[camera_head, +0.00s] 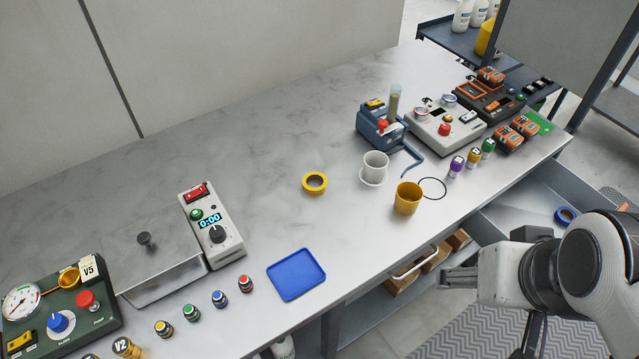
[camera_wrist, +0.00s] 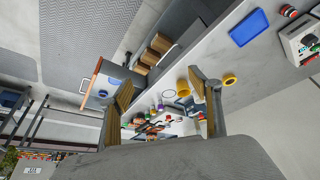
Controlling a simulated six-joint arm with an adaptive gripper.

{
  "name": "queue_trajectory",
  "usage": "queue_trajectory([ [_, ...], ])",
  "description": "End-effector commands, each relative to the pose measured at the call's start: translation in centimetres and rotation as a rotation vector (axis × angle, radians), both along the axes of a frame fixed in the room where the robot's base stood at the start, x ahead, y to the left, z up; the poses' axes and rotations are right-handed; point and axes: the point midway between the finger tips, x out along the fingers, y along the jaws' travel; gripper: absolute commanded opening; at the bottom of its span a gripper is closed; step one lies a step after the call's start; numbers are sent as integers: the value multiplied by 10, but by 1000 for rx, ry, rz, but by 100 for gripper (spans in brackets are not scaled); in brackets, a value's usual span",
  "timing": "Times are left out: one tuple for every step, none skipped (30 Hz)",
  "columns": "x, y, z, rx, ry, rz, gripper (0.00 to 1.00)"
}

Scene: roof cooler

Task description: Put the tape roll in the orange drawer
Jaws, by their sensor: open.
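A yellow tape roll (camera_head: 315,183) lies flat on the grey worktop in the head view. It also shows in the wrist view (camera_wrist: 230,79). A drawer (camera_head: 525,211) stands pulled out below the worktop's right end. In the wrist view its front edge is orange (camera_wrist: 97,68). A blue ring, like a second tape roll (camera_head: 566,215), lies inside this drawer. My gripper (camera_wrist: 163,92) is open and empty, with its fingers wide apart. It is off the worktop's front right side, away from the yellow roll. My arm hides part of the drawer in the head view.
A yellow cup (camera_head: 408,198), a white cup (camera_head: 375,167) and a black cable loop stand right of the yellow roll. A blue tray (camera_head: 296,274) lies near the front edge. Devices line both ends. Cardboard boxes (camera_head: 432,258) sit below the worktop, near a handle (camera_head: 414,263).

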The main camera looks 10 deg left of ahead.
Motion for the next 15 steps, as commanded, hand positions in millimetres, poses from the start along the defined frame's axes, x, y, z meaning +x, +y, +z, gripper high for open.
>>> queue_trajectory([
  [3, 3, -4, -1, 23, 12, 62],
  [5, 5, -5, -1, 34, 19, 62],
  [8, 8, -8, -2, 49, 28, 62],
  [10, 10, -9, 0, 60, 33, 62],
  [12, 12, -11, 0, 71, 39, 62],
  [15, 15, -12, 1, 82, 47, 62],
  [18, 17, -14, 3, 92, 53, 62],
  [21, 19, -15, 3, 100, 58, 62],
  [24, 23, -17, 6, 113, 64, 62],
  [27, 25, -18, 7, 121, 67, 62],
  [30, 28, -19, 10, 128, 70, 62],
  [34, 31, -21, 14, 139, 69, 62],
  [37, 34, -22, 17, 146, 69, 62],
  [40, 36, -23, 21, 153, 66, 62],
  [45, 40, -25, 26, 163, 61, 62],
])
